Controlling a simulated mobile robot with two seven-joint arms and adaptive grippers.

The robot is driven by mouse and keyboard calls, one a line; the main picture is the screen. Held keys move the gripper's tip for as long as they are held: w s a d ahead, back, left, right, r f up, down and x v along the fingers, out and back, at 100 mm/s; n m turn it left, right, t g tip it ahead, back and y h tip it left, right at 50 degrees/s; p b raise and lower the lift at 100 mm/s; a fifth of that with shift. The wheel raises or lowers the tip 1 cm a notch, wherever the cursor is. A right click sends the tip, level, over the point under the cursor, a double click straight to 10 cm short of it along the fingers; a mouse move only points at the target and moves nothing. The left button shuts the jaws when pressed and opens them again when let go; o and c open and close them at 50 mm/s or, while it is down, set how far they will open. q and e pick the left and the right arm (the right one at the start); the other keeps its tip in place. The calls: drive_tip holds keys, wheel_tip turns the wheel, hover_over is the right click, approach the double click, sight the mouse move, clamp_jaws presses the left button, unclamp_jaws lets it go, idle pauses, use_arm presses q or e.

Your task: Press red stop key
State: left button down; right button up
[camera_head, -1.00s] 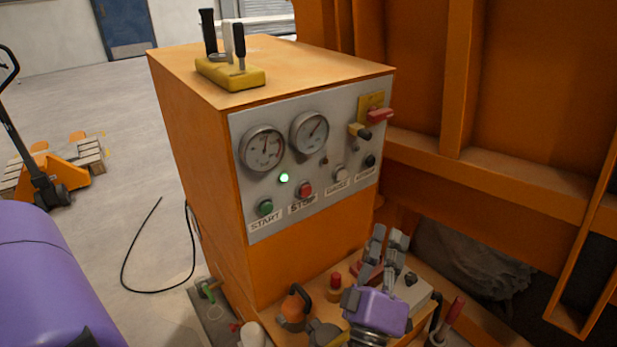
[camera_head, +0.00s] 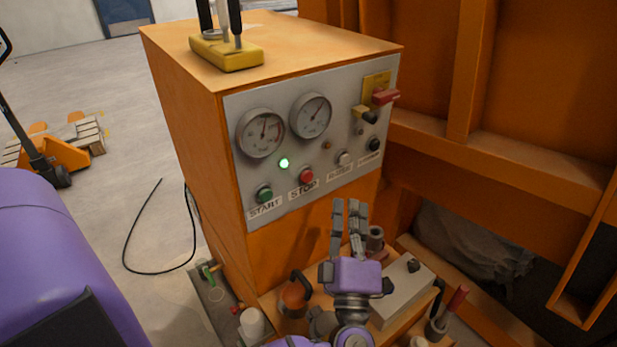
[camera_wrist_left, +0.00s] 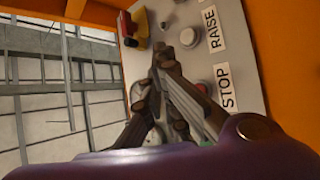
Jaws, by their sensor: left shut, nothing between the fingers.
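The red stop key (camera_head: 306,175) is a round red button above the STOP label on the grey control panel (camera_head: 236,205). In the left wrist view the red key (camera_wrist_left: 203,88) shows partly behind a finger, beside the STOP label (camera_wrist_left: 226,87). My left gripper (camera_head: 349,203) is shut and empty. Its fingers point up in front of the cabinet, below and to the right of the key in the head view. In the wrist view the fingertips (camera_wrist_left: 164,55) are over the panel; whether they touch it I cannot tell. My right gripper is not in view.
The green start button (camera_head: 264,194) sits left of the key, and a white button (camera_head: 344,158) right of it. A lit green lamp (camera_head: 284,163) and two gauges (camera_head: 260,132) are above. A grey box (camera_head: 403,290) and an orange-brown pot (camera_head: 294,298) crowd the ledge below.

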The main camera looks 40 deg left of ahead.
sight(306, 176)
use_arm(q)
drive_tip(key=w+a, duration=0.2)
drive_tip(key=a, duration=0.5)
drive_tip(key=shift+w, duration=0.25)
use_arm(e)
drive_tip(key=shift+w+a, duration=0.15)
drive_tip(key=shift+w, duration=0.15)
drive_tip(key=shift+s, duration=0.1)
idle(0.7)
use_arm(q)
drive_tip(key=shift+a, duration=0.1)
drive_tip(key=shift+w+a, duration=0.15)
drive_tip(key=shift+a, duration=0.15)
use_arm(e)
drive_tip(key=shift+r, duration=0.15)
use_arm(q)
drive_tip(key=shift+w+a, duration=0.15)
drive_tip(key=shift+a, duration=0.3)
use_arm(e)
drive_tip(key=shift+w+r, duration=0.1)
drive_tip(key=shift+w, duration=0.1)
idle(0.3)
use_arm(q)
drive_tip(key=shift+d, duration=0.15)
idle(0.3)
drive_tip(key=shift+s+d, duration=0.3)
drive_tip(key=shift+d, duration=0.4)
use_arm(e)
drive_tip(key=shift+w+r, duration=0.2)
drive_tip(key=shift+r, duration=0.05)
